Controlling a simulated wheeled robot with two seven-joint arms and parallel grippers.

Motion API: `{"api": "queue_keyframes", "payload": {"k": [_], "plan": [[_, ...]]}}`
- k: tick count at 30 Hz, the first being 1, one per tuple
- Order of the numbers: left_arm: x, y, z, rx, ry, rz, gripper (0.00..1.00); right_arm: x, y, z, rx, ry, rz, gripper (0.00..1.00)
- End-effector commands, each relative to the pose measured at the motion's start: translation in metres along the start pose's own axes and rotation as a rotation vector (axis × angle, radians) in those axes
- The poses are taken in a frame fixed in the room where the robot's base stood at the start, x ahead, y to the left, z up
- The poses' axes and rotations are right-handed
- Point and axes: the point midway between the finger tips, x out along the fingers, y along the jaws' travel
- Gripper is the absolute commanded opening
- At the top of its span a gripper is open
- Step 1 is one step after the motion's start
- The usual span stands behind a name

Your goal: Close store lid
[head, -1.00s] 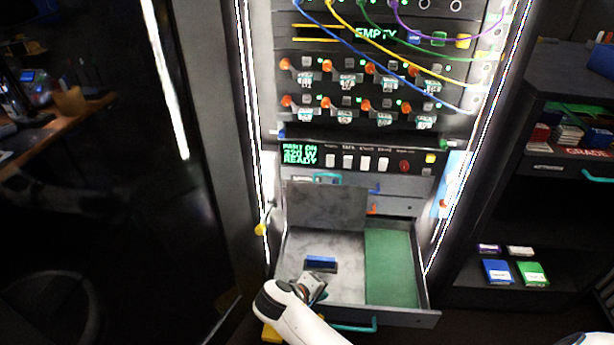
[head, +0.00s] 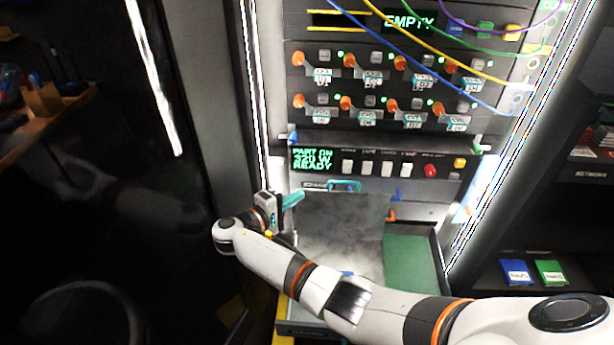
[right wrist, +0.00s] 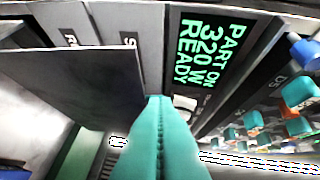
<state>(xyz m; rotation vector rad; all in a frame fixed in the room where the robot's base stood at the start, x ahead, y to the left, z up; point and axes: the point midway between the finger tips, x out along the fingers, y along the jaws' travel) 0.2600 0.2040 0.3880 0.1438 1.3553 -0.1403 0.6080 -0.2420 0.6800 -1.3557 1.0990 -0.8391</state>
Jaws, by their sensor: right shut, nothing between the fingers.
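The store drawer (head: 436,262) at the bottom of the panel is pulled out. Its grey lid (head: 345,225) stands raised at the back over the left compartment; it also shows as a dark plate in the right wrist view (right wrist: 80,80). My right gripper (head: 296,198) is shut and empty at the lid's upper left edge. Its teal fingers (right wrist: 150,135) lie beside the lid's edge in the right wrist view; I cannot tell whether they touch. My right arm hides much of the drawer's front and left compartment. My left gripper is not in view.
The drawer's green compartment (head: 408,262) is on the right. Above are a row of switches with a green display (head: 312,159), orange knobs and hanging cables. A dark shelf (head: 500,272) with blue and green boxes stands to the right.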

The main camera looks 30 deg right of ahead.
Motion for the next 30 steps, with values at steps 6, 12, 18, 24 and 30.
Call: {"api": "queue_keyframes", "payload": {"k": [6, 12, 18, 24, 30], "plan": [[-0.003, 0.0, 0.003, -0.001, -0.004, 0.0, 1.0, 0.031, 0.0, -0.001, 0.001, 0.003, -0.003, 0.0], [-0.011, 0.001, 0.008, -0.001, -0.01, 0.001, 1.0, 0.068, 0.0, -0.001, 0.0, 0.003, -0.002, 0.0], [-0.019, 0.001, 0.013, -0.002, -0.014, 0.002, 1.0, 0.092, 0.0, 0.0, 0.0, 0.001, -0.001, 0.0], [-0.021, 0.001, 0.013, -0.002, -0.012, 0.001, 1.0, 0.099, 0.0, 0.0, 0.001, 0.0, 0.001, 0.0], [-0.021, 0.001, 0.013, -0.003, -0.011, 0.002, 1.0, 0.098, 0.0, 0.0, 0.001, 0.0, 0.001, 0.0]]}}
